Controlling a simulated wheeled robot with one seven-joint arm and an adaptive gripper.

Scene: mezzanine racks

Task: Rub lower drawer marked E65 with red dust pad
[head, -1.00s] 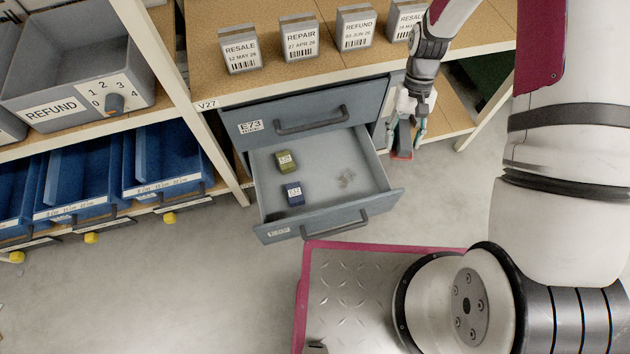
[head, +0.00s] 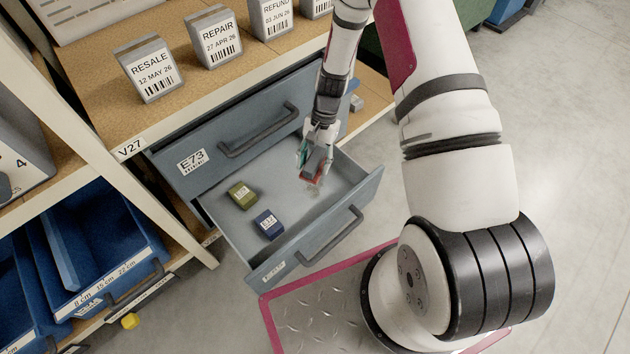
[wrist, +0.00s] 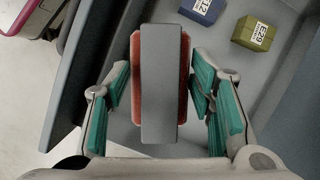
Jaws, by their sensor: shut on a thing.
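The lower drawer (head: 365,192) is pulled open under the shelf; the small label on its front is too small to read. Dull brownish dust marks (head: 316,190) lie on its floor toward the right. My gripper (head: 314,166) is over the inside of the open drawer, just above or at these marks. It is shut on the dust pad (head: 312,178), which has a grey back and red edges. In the wrist view the pad (wrist: 160,85) sits between the teal fingertips, its underside hidden. I cannot tell whether the pad touches the drawer floor.
An olive box (head: 241,195), marked E29, and a blue box (head: 268,224) lie in the drawer, left of the pad. The upper drawer marked E73 (head: 220,150) is shut above. Grey labelled boxes (head: 149,70) stand on the shelf. Blue bins (head: 95,250) are at left.

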